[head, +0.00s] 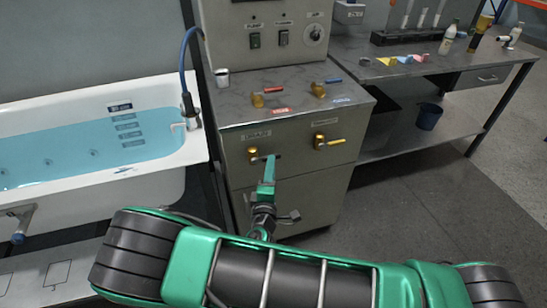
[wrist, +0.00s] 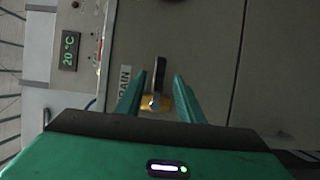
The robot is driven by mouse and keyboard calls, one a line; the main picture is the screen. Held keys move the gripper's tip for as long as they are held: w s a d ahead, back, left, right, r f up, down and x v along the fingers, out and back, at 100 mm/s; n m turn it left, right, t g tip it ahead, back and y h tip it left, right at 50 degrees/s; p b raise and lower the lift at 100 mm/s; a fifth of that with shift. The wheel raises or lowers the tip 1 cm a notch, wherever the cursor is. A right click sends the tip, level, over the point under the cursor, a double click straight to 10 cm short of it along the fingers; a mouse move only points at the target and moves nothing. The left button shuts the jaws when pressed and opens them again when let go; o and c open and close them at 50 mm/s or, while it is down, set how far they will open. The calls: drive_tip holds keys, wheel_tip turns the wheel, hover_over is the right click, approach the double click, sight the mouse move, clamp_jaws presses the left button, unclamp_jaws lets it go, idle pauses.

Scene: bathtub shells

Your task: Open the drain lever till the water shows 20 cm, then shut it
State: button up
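The drain lever (head: 275,156) is a dark handle on a brass valve, on the cabinet front under a label. The bathtub (head: 190,150) holds blue water (head: 50,153). Depth plates (head: 127,132) on its inner wall are too small to read.
A yellow-handled valve (head: 330,142) is right of the drain lever. Red-handled (head: 268,95) and blue-handled (head: 325,87) valves stand on the cabinet top. A hose (head: 184,65) hangs by the tub. A workbench (head: 430,68) is at right, with open floor in front.

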drive_tip(key=w, duration=0.5)
drive_tip(key=shift+w+d, duration=0.35)
drive_tip(key=shift+w, duration=0.05)
clamp_jaws()
